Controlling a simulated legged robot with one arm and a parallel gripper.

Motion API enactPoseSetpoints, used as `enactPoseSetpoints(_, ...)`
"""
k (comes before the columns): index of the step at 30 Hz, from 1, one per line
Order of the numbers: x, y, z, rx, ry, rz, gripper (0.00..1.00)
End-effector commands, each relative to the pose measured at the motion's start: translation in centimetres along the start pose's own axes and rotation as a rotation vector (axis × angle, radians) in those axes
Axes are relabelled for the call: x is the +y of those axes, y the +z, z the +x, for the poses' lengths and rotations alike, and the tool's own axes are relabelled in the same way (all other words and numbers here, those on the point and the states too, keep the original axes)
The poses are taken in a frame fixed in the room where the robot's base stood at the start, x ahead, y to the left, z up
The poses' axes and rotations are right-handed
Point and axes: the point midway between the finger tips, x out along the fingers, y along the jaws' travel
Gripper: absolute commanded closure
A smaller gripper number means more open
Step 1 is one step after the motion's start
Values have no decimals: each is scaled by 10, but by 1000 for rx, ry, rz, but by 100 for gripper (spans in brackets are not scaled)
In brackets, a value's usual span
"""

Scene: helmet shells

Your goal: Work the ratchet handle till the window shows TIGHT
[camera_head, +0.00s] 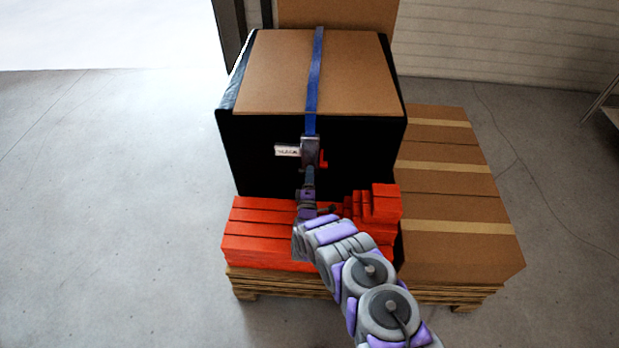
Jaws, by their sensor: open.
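A blue strap (316,75) runs over the top of a black-sided crate with a brown cardboard top (265,80). On the crate's front face the strap meets a grey ratchet (309,148) with a red part (323,159) at its right. A small white window (287,150) sits left of the ratchet; its lettering is too small to read. The ratchet handle seems to hang below, largely lost against my arm. My gripper (309,178) is open, just under the ratchet; whether it touches the handle I cannot tell.
Red blocks (262,232) are stacked in front of the crate, with more red pieces right of my arm. Brown cartons (450,190) stand at the right. All rest on a wooden pallet (450,293). The grey floor (110,200) at left is clear.

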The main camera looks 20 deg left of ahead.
Motion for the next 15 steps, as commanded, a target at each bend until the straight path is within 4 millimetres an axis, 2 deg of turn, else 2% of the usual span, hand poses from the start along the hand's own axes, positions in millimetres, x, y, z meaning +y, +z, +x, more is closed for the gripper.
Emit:
enactPoseSetpoints(2,0,0,0,0,0,0,54)
enactPoseSetpoints(15,0,0,0,0,0,0,96)
